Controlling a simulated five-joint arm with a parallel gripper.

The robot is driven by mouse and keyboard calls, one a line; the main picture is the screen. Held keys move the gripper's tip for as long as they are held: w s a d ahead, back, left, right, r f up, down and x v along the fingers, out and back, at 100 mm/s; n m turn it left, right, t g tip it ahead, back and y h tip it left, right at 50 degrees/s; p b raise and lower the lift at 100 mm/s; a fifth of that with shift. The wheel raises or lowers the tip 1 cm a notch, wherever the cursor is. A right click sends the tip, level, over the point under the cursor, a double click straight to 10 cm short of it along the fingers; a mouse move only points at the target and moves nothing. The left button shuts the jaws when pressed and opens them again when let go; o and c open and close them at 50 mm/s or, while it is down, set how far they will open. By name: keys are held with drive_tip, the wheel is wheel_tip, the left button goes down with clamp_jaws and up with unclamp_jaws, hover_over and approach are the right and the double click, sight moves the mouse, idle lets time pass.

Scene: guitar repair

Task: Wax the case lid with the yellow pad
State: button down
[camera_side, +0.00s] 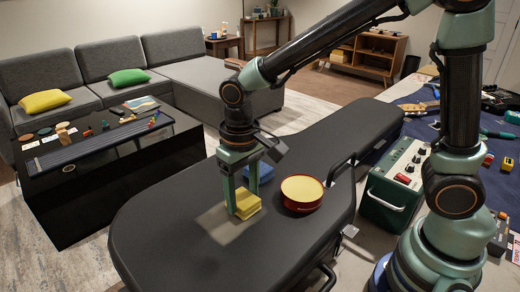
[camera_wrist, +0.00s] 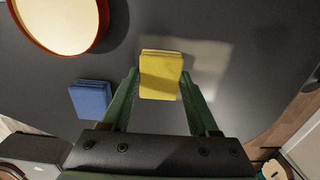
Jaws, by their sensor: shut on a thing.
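The guitar case (camera_side: 165,235) lies flat with its dark grey lid up. My gripper (camera_side: 243,200) points down over the lid and is shut on the yellow pad (camera_side: 247,205). In the wrist view the yellow pad (camera_wrist: 161,72) sits between the two green fingertips (camera_wrist: 160,84). The pad is at or very near the lid surface; I cannot tell whether it touches. A paler patch (camera_side: 222,228) shows on the lid beside the pad, and also in the wrist view (camera_wrist: 207,68). A round red tin (camera_side: 301,194) with pale yellow wax stands open to the right.
A blue pad (camera_side: 264,172) lies on the lid behind my gripper, near the tin. Black handles (camera_side: 340,172) stick out from the case's right side. A green amplifier (camera_side: 392,190) stands beyond that edge. The lid's near left part is clear.

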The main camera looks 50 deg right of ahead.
sight(221, 224)
drive_tip(key=shift+a, duration=0.1)
drive_tip(key=shift+a, duration=2.9)
drive_tip(key=shift+d+f, duration=0.15)
drive_tip(key=shift+d, duration=2.9)
drive_tip(key=shift+r, duration=4.1)
drive_tip(key=shift+w, duration=0.1)
